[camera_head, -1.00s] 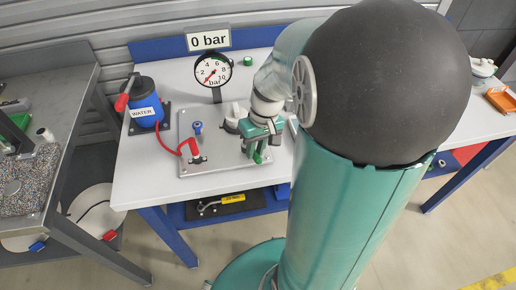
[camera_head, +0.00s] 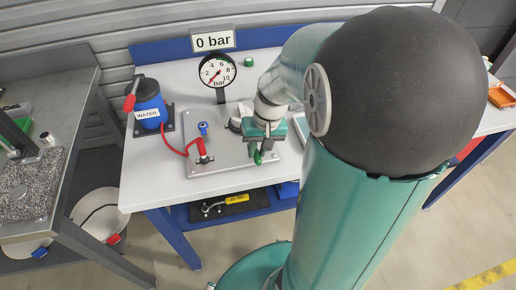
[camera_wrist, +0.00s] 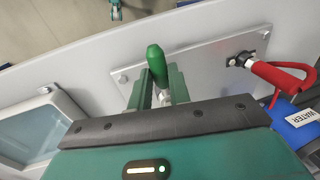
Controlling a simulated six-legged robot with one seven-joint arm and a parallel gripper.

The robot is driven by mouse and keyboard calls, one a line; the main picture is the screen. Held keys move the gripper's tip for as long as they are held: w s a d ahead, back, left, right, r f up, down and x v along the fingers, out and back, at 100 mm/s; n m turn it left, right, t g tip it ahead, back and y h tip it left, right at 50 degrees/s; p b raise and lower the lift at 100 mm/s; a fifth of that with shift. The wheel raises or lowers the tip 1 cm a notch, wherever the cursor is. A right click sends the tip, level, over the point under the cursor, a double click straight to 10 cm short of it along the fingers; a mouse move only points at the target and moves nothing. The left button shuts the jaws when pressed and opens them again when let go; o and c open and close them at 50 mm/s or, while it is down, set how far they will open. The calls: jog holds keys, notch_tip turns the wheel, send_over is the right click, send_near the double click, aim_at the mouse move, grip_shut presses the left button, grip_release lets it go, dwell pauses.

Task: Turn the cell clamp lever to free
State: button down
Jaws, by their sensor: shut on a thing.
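The cell clamp lever has a green handle (camera_wrist: 155,58), which stands up between my gripper's fingers in the wrist view. Its green end also shows just below the fingers in the head view (camera_head: 258,158). My gripper (camera_wrist: 161,82) is shut on this handle, one finger on each side. In the head view my gripper (camera_head: 264,141) is over the right part of the grey metal plate (camera_head: 225,160). The lever's base and pivot are mostly hidden behind the fingers.
A red-handled hose fitting (camera_head: 202,150) and a blue fitting (camera_head: 203,128) are on the plate to the left. A blue WATER pump (camera_head: 147,105) stands farther left. A gauge (camera_head: 217,71) under a "0 bar" sign stands behind. Bare white table (camera_head: 185,85) lies between pump and gauge.

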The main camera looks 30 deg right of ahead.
jog(key=c, duration=1.3)
grip_release()
jog(key=shift+a, duration=0.1)
notch_tip(320, 180, up, 14)
jog(key=d, duration=0.2)
jog(key=shift+s+d+f, duration=0.2)
jog(key=shift+s+d, duration=0.1)
jog(key=shift+s, duration=0.15)
jog(key=s+a+r+n+t+h, duration=0.1)
jog(key=s+a+n+t, duration=0.1)
jog(key=a, duration=0.4)
jog(key=s+a+r+n+t+h, duration=0.1)
jog(key=s+a+t, duration=0.1)
jog(key=s+a, duration=0.3)
jog(key=shift+s+a+n+t, duration=0.3)
jog(key=shift+a+n+t, duration=0.1)
jog(key=shift+a, duration=0.8)
